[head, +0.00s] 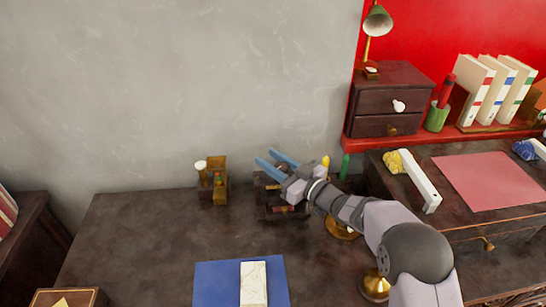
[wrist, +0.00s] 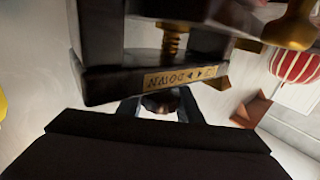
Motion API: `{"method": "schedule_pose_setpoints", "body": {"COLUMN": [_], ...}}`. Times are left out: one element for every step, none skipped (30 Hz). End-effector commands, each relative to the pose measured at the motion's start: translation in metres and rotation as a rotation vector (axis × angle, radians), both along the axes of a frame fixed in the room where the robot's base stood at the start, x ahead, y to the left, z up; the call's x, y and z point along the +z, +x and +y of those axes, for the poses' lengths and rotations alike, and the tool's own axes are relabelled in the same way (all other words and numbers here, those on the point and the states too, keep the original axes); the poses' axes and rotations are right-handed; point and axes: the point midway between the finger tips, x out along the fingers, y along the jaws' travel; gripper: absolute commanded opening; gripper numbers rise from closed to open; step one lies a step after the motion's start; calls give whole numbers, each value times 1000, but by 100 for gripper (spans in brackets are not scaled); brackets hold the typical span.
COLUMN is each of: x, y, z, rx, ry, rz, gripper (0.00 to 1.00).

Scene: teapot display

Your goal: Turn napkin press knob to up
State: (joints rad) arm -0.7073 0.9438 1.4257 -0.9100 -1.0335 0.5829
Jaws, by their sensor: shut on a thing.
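The napkin press (head: 268,208) is a small dark frame standing on the dark table near the wall. In the wrist view the press (wrist: 105,80) fills the upper part, with a brass screw (wrist: 172,40) and a brass plate (wrist: 178,78) marked DOWN and UP, seen upside down. My gripper (head: 266,158) has pale blue fingers and reaches over the press from the right. In the wrist view its fingers (wrist: 160,112) are closed around a dark brown round knob (wrist: 158,104) just by the plate. Most of the knob is hidden, and its turned position cannot be told.
A small wooden stand with brass items (head: 215,185) is left of the press. A blue mat (head: 218,282) with a pale block (head: 253,284) lies in front. Yellow (head: 326,164) and green (head: 345,166) upright items stand close right of my gripper.

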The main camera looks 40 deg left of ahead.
Motion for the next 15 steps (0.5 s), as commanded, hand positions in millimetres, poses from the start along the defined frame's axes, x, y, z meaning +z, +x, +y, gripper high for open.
{"method": "schedule_pose_setpoints", "body": {"x": [3,3,2,2,2,2,2,2,2,2,2,2,2,2,1], "y": [0,0,-1,-1,-1,-1,-1,-1,-1,-1,-1,-1,-1,-1,-1], "z": [0,0,0,0,0,0,0,0,0,0,0,0,0,0,0], "rx": [13,20,26,28,29,30,29,29,29,29,29,29,28,28,28], "ry": [3,3,2,1,1,1,1,1,1,1,1,1,1,1,1], "rz": [-1,-1,-1,0,0,0,0,0,0,0,0,0,0,0,0], "gripper": [10,10,10,10,10,10,10,10,10,10,10,10,39,46,51]}}
